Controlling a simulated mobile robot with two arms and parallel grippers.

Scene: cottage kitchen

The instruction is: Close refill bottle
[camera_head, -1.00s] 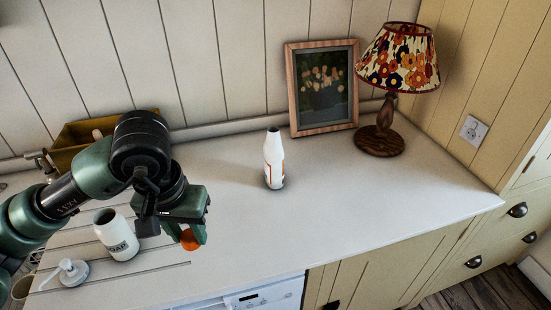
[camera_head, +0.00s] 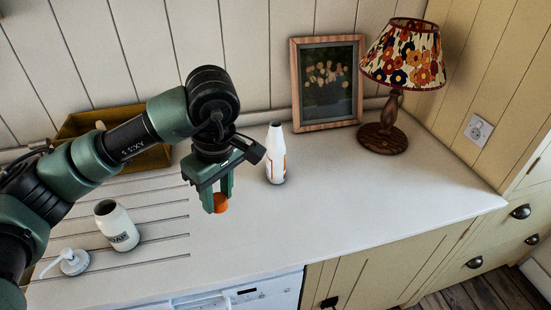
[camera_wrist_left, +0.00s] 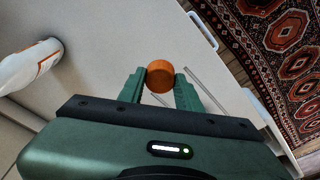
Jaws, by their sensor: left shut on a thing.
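The refill bottle (camera_head: 276,156) is white with orange markings and stands upright on the counter, its top narrow. It also shows at the left edge of the left wrist view (camera_wrist_left: 30,65). My left gripper (camera_head: 219,203) is shut on an orange cap (camera_head: 221,203), held between the fingertips to the left of the bottle and apart from it. In the left wrist view the round cap (camera_wrist_left: 160,76) sits between the two green fingers. My right gripper is not in view.
An open white soap bottle (camera_head: 116,226) and a white pump top (camera_head: 72,262) are at the left on the grooved counter (camera_head: 330,215). A yellow box (camera_head: 150,158) is behind my arm. A picture frame (camera_head: 328,122) and a lamp (camera_head: 384,135) stand behind right. The counter right of the bottle is clear.

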